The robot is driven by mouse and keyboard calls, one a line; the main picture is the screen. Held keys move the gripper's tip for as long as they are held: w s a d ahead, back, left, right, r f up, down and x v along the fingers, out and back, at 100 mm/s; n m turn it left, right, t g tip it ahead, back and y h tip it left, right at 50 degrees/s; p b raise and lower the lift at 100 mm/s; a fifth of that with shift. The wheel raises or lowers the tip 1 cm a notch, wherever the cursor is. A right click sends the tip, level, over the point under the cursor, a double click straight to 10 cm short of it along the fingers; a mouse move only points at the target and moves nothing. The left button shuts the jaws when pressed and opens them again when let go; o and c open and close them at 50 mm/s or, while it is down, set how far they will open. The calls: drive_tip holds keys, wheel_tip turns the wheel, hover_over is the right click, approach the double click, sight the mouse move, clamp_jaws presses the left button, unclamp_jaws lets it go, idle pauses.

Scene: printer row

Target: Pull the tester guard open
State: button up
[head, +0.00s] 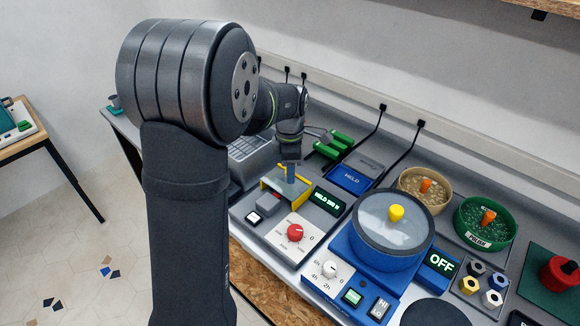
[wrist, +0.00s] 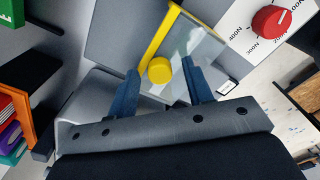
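The tester guard is a clear panel with a yellow edge strip (wrist: 157,38) and a round yellow knob (wrist: 160,70) in the wrist view. In the head view its yellow frame (head: 301,197) shows on the tester, partly behind my gripper (head: 290,178). In the wrist view the two blue fingers of my gripper (wrist: 162,76) stand apart on either side of the knob. A gap shows between each finger and the knob, so the gripper is open and holds nothing. Whether the fingertips reach down to the knob's height is hard to tell.
A red dial (head: 295,232) and a display reading "HELD 200 N" (head: 328,201) are by the guard. A blue machine with a round clear lid (head: 377,232) stands to the right. A blue HELD tray (head: 350,180) and green blocks (head: 329,150) lie behind. Several bowls stand farther right.

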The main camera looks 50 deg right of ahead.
clamp_jaws()
drive_tip(key=d, duration=0.8)
drive_tip(key=shift+d, duration=0.1)
drive_tip(key=shift+o, duration=0.5)
unclamp_jaws()
drive_tip(key=shift+r, duration=0.1)
wheel_tip(320, 180, up, 17)
drive_tip(key=shift+r, duration=0.2)
drive_tip(key=shift+f, duration=0.15)
wheel_tip(320, 180, down, 17)
drive_tip(key=shift+f, duration=0.15)
idle(0.4)
